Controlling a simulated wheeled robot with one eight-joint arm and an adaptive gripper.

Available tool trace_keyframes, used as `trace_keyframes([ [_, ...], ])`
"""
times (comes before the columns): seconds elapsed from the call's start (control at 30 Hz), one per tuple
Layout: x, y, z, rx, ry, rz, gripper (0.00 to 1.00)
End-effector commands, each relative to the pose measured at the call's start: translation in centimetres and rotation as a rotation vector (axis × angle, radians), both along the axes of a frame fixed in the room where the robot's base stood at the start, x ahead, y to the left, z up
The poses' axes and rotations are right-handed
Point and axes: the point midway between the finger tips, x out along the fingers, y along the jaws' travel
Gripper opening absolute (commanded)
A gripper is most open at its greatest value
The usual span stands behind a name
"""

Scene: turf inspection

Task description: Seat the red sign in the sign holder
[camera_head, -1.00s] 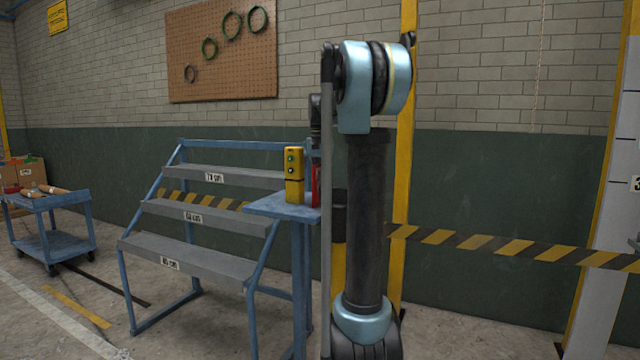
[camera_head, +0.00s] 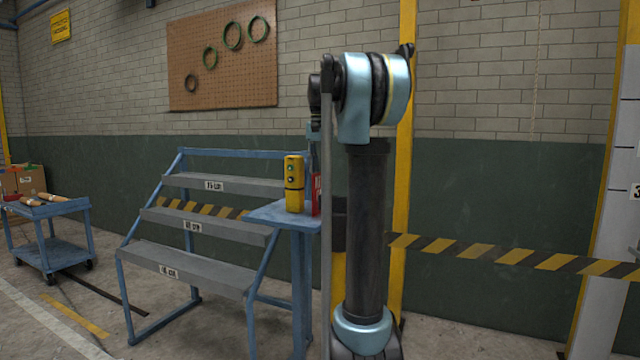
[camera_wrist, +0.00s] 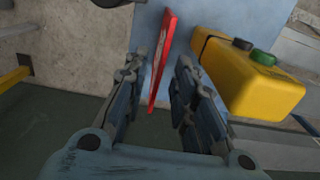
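The red sign (camera_head: 316,192) stands upright on a small blue table, partly hidden by my arm. In the wrist view the sign (camera_wrist: 161,55) shows nearly edge-on as a thin red plate. My gripper (camera_wrist: 160,95) is open, with one finger on each side of the sign's near end. I see gaps between the sign and both fingers. In the head view my gripper (camera_head: 314,132) is small and partly hidden, just above the sign. I cannot make out the sign holder in either view.
A yellow control box (camera_head: 294,184) with buttons stands beside the sign on the blue table (camera_head: 270,213); it also shows close to the right finger in the wrist view (camera_wrist: 240,75). Grey steps (camera_head: 205,227) are left of the table. Striped tape (camera_head: 500,250) runs along the right.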

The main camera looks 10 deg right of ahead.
Motion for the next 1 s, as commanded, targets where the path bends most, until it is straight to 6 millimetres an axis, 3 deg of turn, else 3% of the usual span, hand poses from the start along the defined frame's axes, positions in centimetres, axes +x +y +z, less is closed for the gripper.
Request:
trace_keyframes([
  [0.63, 0.5, -0.6, 7.5, -0.002, 0.001, -0.002, 0.28],
  [0.77, 0.5, -0.6, 6.1, -0.002, 0.0, -0.001, 0.28],
  [1.0, 0.5, -0.6, 1.9, -0.002, 0.0, -0.001, 0.28],
])
